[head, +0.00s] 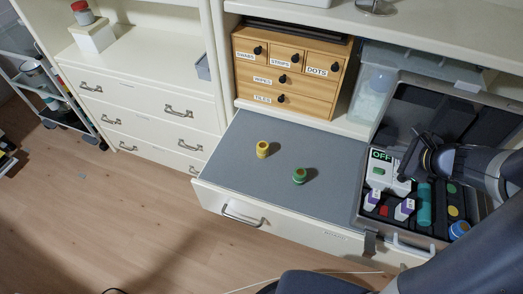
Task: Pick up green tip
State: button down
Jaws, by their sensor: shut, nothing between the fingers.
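The green tip (299,176) stands on the grey top of the pulled-out drawer (240,170). It is a small green piece with a brownish top. A yellow tip (262,149) stands behind it and to the left. My gripper (405,168) is at the right, over the open case, well apart from the green tip. It is shut and empty. It and my arm hide part of the case.
The open case (366,206) holds a device labelled OFF (380,168), a teal cylinder (424,205) and several other items. A wooden drawer box (283,72) stands behind the grey surface. The surface around both tips is clear.

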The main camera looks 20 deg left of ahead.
aim_at(300, 174)
jog(key=z, duration=1.05)
jog(key=u, duration=1.95)
jog(key=j+u, duration=0.1)
jog(key=j, duration=0.45)
jog(key=i+j, duration=0.15)
jog(key=j, duration=0.35)
jog(key=u, duration=0.05)
